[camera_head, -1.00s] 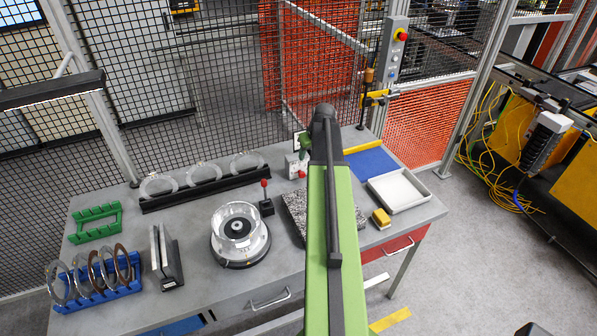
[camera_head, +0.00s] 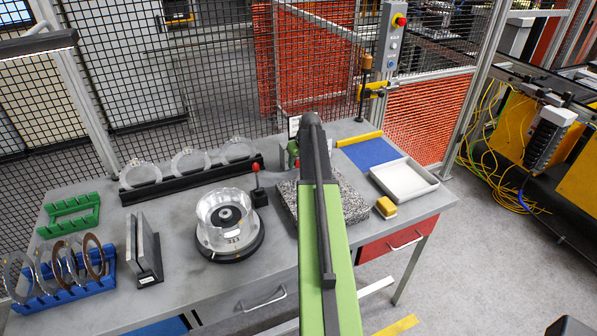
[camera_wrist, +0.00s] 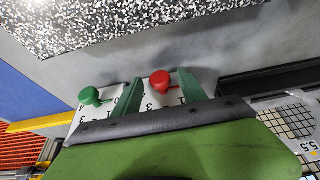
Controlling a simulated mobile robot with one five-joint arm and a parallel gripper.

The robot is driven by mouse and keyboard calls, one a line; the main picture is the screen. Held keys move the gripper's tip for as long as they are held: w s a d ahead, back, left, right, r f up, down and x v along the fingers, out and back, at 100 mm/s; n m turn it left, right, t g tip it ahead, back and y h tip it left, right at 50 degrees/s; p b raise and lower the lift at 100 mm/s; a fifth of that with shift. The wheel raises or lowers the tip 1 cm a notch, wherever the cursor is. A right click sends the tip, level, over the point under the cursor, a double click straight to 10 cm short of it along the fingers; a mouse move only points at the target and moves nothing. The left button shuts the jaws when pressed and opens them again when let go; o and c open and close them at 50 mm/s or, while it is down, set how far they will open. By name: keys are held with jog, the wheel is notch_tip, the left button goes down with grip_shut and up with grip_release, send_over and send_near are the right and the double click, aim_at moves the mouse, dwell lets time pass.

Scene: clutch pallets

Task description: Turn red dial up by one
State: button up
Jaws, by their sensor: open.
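The red dial (camera_wrist: 160,82) is a round red knob on a white plate with printed numbers, in the wrist view. My gripper (camera_wrist: 159,77) is open, with one green finger on each side of the red dial. I cannot tell whether either finger touches it. The dial's exact setting is not readable. A green dial (camera_wrist: 90,97) on a similar white plate lies to the left, outside the fingers. In the head view my arm hides most of the dial box and the gripper.
A speckled stone slab (camera_head: 350,204) lies beside my arm. To the right are a white tray (camera_head: 432,182), a yellow block (camera_head: 386,207) and a blue mat (camera_head: 370,153). A black rack (camera_head: 140,193) with clear rings, a round fixture (camera_head: 230,252) and a red-knobbed lever (camera_head: 256,168) stand left.

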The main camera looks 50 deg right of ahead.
grip_shut()
dwell(0.3)
jog(key=shift+d+f, duration=0.1)
jog(key=shift+d+y, duration=0.1)
jog(key=shift+y, duration=0.6)
jog(key=y, duration=0.1)
jog(key=t+b, duration=0.1)
jog(key=m+y+b, duration=0.1)
jog(key=shift+s+d+f+t+y, duration=0.15)
jog(key=shift+d+f+t+y, duration=0.15)
jog(key=shift+t, duration=0.1)
jog(key=y+b, duration=0.1)
jog(key=t+y+b, duration=0.1)
jog(key=b, duration=0.1)
jog(key=shift+s+d+f+m, duration=0.1)
jog(key=shift+d+f+m, duration=0.05)
jog(key=shift+m, duration=0.15)
jog(key=shift+t+y+b, duration=0.3)
jog(key=shift+y+b, duration=0.5)
jog(key=shift+b, duration=0.05)
jog(key=shift+r, duration=0.2)
